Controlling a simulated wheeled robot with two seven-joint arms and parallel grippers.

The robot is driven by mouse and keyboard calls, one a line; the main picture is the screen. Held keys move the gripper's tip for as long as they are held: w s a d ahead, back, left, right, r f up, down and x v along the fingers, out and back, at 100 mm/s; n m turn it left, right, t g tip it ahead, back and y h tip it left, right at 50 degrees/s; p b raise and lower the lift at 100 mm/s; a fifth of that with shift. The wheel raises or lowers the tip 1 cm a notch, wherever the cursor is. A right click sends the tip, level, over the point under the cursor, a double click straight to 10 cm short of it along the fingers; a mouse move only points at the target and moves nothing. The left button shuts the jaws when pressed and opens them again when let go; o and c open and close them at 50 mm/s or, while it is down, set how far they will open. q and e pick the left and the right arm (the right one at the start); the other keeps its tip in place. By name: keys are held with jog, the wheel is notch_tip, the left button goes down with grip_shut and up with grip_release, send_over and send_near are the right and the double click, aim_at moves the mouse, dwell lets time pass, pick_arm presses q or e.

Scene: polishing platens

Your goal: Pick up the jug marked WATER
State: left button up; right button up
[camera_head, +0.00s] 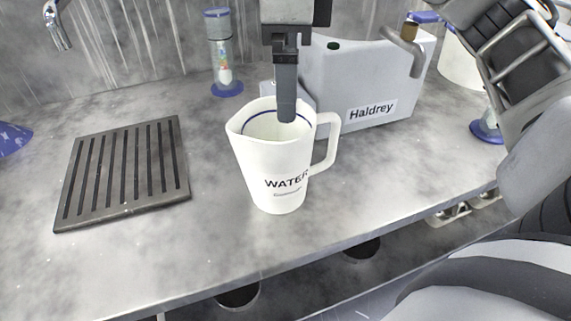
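The white jug (272,169) marked WATER stands upright on the grey counter in the middle of the view. It has a dark blue line inside its rim, and its handle (329,142) points right. One gripper, which I take to be my right one (286,117), hangs down from the top edge. Its visible dark finger overlaps the jug's mouth near the rim on the handle side. I see only one finger outline, so the gap between the fingers is hidden. Whether the finger touches the jug is unclear. My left gripper is out of view.
A grey box labelled Haldrey (372,87) stands close behind the jug, to the right. A slotted dark drain plate (124,172) lies left. A blue-capped clear cylinder (221,54) stands at the back. The counter's front edge runs close before the jug.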

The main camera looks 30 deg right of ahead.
aim_at(286, 127)
notch_tip(286, 127, down, 9)
jog(key=shift+w, duration=0.1)
jog(key=c, duration=1.3)
jog(key=shift+o, duration=0.2)
jog(key=shift+r, duration=0.15)
